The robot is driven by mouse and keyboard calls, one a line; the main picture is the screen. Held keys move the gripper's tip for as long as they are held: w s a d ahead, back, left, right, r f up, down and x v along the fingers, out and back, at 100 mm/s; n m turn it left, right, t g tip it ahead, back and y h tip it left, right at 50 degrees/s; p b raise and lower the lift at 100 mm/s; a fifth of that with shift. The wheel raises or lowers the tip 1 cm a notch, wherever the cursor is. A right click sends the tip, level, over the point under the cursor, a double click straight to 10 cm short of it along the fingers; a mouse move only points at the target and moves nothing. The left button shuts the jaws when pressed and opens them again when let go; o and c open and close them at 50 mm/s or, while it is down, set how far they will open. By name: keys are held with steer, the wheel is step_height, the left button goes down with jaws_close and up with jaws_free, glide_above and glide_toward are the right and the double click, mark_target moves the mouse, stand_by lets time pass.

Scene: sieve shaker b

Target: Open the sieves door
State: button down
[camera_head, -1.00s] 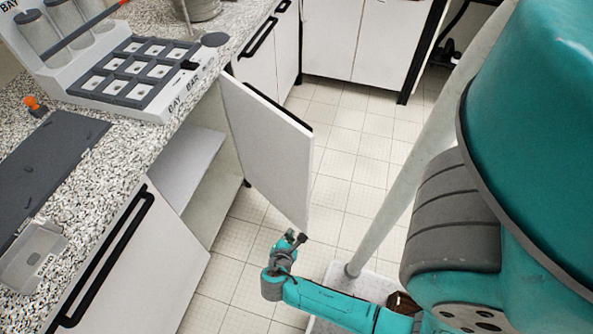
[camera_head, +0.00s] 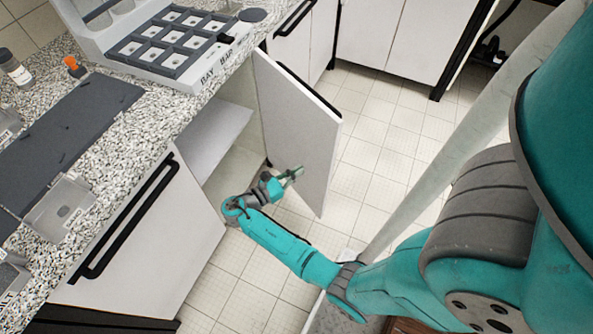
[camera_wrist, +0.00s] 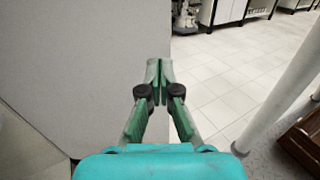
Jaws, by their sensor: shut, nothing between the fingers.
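The sieves door (camera_head: 290,130) is a white cabinet door that stands swung out from the counter, with the shelf (camera_head: 212,138) inside showing to its left. In the wrist view the door's inner face (camera_wrist: 70,60) fills the left side. My gripper (camera_head: 298,172) is in front of the door's inner face, near its lower free part. In the wrist view my gripper (camera_wrist: 158,68) is shut and empty, its fingertips beside the door's vertical edge. I cannot tell whether the fingers touch the door.
A closed white door with a black handle (camera_head: 128,220) is left of the opening. The counter (camera_head: 120,165) above carries a grey tray rack (camera_head: 172,42) and a dark flat lid (camera_head: 62,130). Tiled floor (camera_head: 380,150) is free beyond the door. A pale pole (camera_head: 440,150) stands at the right.

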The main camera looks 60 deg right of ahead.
mark_target(329, 151)
steer(key=x, duration=1)
steer(key=shift+s+d, duration=0.15)
steer(key=shift+d, duration=0.2)
steer(key=shift+d, duration=0.1)
steer(key=shift+s+d, duration=0.2)
steer(key=shift+d, duration=0.1)
steer(key=s+d+n+t, duration=0.1)
steer(key=s+d+t, duration=0.1)
steer(key=d, duration=0.8)
steer(key=s+d+n+t+h, duration=0.1)
steer(key=s+d+n+t, duration=0.1)
steer(key=d, duration=0.9)
steer(key=shift+s+t, duration=0.3)
steer(key=shift+s, duration=0.45)
